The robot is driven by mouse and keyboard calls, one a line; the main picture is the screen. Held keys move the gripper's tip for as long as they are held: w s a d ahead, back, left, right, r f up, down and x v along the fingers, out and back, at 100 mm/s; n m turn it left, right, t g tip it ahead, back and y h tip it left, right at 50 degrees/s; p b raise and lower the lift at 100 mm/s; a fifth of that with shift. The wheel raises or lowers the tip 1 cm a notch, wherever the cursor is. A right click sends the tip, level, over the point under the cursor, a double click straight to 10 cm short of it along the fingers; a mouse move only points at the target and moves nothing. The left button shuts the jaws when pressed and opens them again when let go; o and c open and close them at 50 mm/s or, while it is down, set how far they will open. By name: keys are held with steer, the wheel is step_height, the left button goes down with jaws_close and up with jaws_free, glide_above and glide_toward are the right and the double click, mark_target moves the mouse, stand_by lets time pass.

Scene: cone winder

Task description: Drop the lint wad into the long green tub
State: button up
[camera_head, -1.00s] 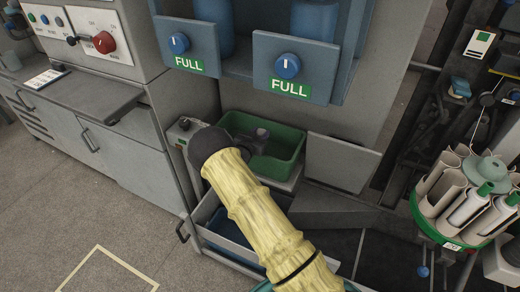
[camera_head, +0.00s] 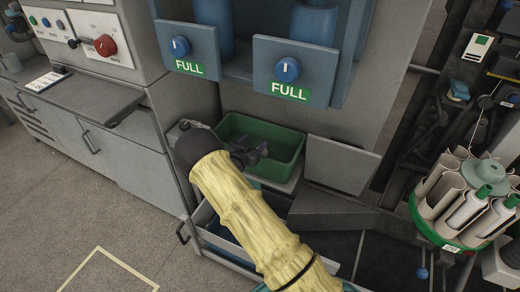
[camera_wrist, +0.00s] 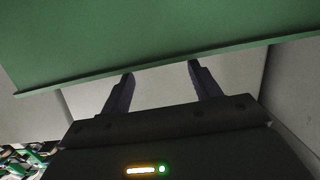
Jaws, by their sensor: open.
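The long green tub (camera_head: 285,141) stands on a ledge below the blue-grey panels. In the wrist view its green side (camera_wrist: 150,35) fills the top of the picture. My gripper (camera_head: 262,150) is at the tub's near left side in the head view, partly hidden by my arm. In the wrist view my gripper (camera_wrist: 160,72) is open, with two dark fingers spread apart and nothing seen between them. The fingertips reach the lower edge of the green side in the picture; I cannot tell whether they touch it. I cannot make out the lint wad in either view.
Two blue-grey panels (camera_head: 294,70) marked FULL overhang the tub. A grey plate (camera_head: 340,165) stands right of it. An open drawer (camera_head: 204,216) is below. A round green-rimmed carrier (camera_head: 440,236) with cones stands at the right. The left floor is clear.

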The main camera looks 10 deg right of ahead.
steer(key=v, duration=1.2)
steer(key=shift+p, duration=0.45)
steer(key=s+d+r+n+g+y, duration=0.2)
steer(key=d+r+g+y, duration=0.15)
steer(key=r+y, duration=0.3)
steer(key=s+d+r+n+g+y, duration=0.2)
steer(key=s+d+r+n+g, duration=0.15)
steer(key=s, duration=0.85)
steer(key=s+d+r+n+g+y, duration=0.15)
steer(key=s+d+r+g, duration=0.25)
steer(key=s, duration=0.8)
step_height(320, 180, up, 22)
steer(key=p, duration=2.3)
steer(key=shift+w, duration=0.3)
steer(key=shift+f, duration=0.1)
